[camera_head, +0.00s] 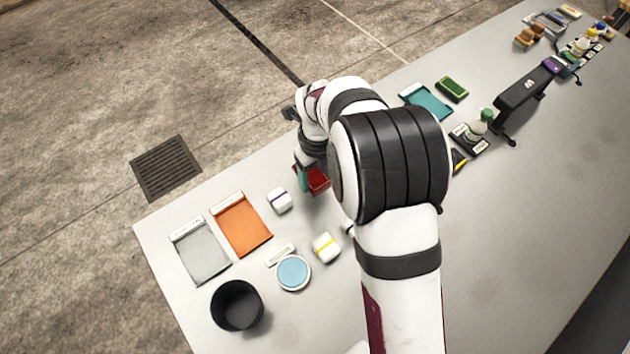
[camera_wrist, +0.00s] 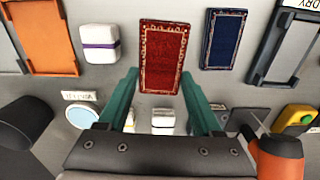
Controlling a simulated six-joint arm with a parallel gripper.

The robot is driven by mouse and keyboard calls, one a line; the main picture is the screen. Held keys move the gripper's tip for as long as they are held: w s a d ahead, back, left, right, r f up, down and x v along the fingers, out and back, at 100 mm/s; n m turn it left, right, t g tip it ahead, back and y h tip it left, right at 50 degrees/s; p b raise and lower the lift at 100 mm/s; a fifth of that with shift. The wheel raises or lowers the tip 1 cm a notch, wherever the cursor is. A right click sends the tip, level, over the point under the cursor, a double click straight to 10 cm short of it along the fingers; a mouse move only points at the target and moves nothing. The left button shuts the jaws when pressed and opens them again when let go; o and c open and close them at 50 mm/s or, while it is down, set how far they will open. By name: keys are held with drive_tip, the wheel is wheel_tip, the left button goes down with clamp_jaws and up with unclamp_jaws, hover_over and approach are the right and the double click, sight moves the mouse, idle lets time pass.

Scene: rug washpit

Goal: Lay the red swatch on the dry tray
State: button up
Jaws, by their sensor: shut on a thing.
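The red swatch (camera_wrist: 163,50), with a pale patterned border, is at the fingertips of my gripper (camera_wrist: 160,84). The teal fingers are on either side of its near end, and my gripper is shut on it. In the head view the red swatch (camera_head: 319,180) shows partly beside my gripper (camera_head: 306,180), left of my arm. The grey dry tray (camera_wrist: 262,65), labelled DRY, is at the upper right of the wrist view, partly cut off. It lies right of the swatch and my gripper. I cannot make it out in the head view, where my arm hides part of the table.
A blue swatch (camera_wrist: 223,42) lies between the red swatch and the dry tray. A white block with a purple band (camera_wrist: 100,44) and an orange tray (camera_head: 241,224) are to the left. A black cup (camera_head: 237,306) and round blue-topped dish (camera_head: 293,272) stand nearer.

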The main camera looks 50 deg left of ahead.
drive_tip(key=w+d+r, duration=0.6)
drive_tip(key=d, duration=0.3)
drive_tip(key=w+a+f, duration=0.2)
drive_tip(key=w+a, duration=0.8)
drive_tip(key=w, duration=0.4)
drive_tip(key=shift+n, duration=0.3)
drive_tip(key=shift+w+f, duration=0.1)
drive_tip(key=shift+f, duration=2.65)
drive_tip(key=shift+f, duration=0.2)
drive_tip(key=shift+f, duration=0.2)
drive_tip(key=o, duration=1.4)
